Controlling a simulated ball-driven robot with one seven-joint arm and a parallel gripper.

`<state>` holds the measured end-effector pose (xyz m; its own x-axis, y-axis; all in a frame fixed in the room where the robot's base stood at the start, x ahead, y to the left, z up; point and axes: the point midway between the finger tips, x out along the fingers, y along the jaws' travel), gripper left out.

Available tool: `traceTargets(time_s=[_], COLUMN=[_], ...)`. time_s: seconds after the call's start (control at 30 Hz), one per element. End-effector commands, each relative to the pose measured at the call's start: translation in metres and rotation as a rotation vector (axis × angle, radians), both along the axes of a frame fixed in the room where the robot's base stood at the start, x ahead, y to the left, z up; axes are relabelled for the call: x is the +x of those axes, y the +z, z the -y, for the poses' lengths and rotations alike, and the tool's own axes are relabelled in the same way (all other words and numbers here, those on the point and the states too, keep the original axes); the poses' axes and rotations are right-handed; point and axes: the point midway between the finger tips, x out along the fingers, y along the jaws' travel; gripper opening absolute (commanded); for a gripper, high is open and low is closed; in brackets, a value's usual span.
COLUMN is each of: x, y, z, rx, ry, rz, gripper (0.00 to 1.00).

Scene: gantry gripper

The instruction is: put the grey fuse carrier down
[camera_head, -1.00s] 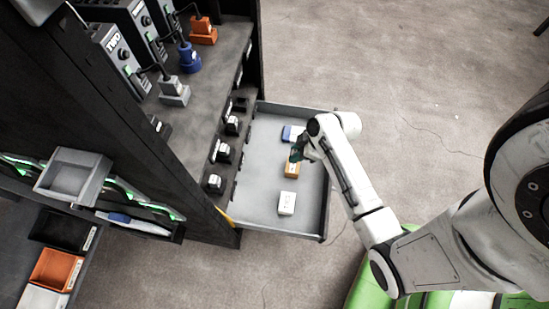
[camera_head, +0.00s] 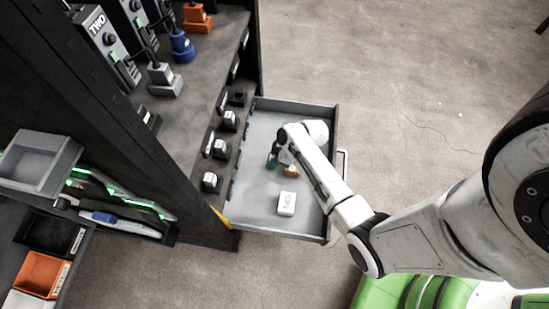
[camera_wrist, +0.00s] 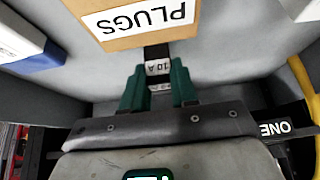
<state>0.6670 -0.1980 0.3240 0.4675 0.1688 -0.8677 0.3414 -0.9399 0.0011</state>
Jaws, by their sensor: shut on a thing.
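My gripper (camera_head: 274,160) is over the open grey drawer (camera_head: 258,204), toward its cabinet side. In the wrist view its green fingers (camera_wrist: 158,88) are shut on the fuse carrier (camera_wrist: 158,68), a small dark piece with a white "10 A" label. The carrier is too small and covered to make out in the head view. The drawer floor shows around the fingers in the wrist view; I cannot tell whether the carrier touches it. An orange-brown box labelled PLUGS (camera_wrist: 140,22) lies just beyond the carrier; it is partly hidden by my arm in the head view (camera_head: 291,171).
A white box (camera_head: 286,203) lies toward the drawer's near end. A white-and-blue box (camera_wrist: 30,48) is at the wrist view's left. Black labelled pieces (camera_head: 220,148) line the cabinet edge beside the drawer. Bare drawer floor lies between the boxes and the cabinet.

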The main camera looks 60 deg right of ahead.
Motion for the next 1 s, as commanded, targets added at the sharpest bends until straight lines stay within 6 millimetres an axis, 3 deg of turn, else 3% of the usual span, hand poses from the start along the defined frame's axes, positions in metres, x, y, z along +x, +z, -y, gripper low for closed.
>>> traceTargets(time_s=[0.27, 0.3, 0.53, 0.83, 1.0], x=[0.000, 0.000, 0.000, 0.000, -0.010], y=[-0.003, -0.001, -0.001, 0.002, 0.023], z=[0.000, 0.000, 0.000, 0.000, 0.004], rx=[0.000, 0.000, 0.000, 0.000, 0.000], ry=[0.000, 0.000, 0.000, 0.000, -0.001], rz=[0.000, 0.000, 0.000, 0.000, 0.000], gripper=[0.01, 0.32, 0.54, 0.54, 0.54])
